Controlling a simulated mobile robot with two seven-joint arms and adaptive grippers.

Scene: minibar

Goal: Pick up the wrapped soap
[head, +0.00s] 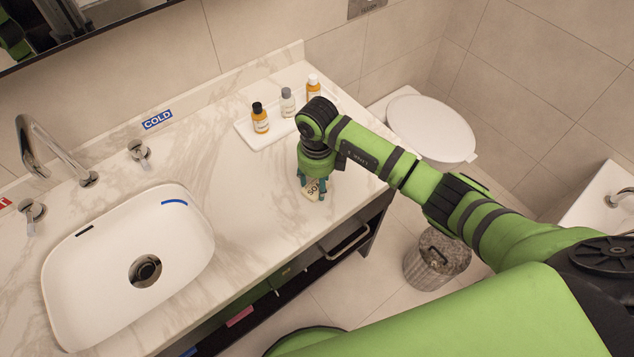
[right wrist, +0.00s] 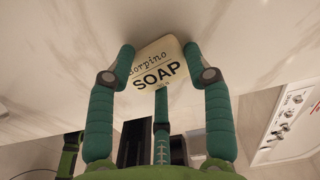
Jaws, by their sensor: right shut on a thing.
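The wrapped soap (head: 311,190) is a pale cream packet with dark lettering. In the head view it shows partly below my right gripper (head: 313,189), near the right front part of the marble counter. In the right wrist view the soap (right wrist: 157,68) fills the space between the fingers, its printed "SOAP" face towards the camera. My right gripper (right wrist: 158,70) is shut on it, with green fingers on both sides and one below. The soap is at or very close to the counter; I cannot tell whether it touches. My left gripper is not in view.
A white tray (head: 244,133) with several small bottles stands behind my right gripper. A white sink (head: 62,262) with a faucet (head: 62,158) is at left. A toilet (head: 432,127) and a metal bin (head: 436,262) stand right of the counter. The counter between sink and gripper is clear.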

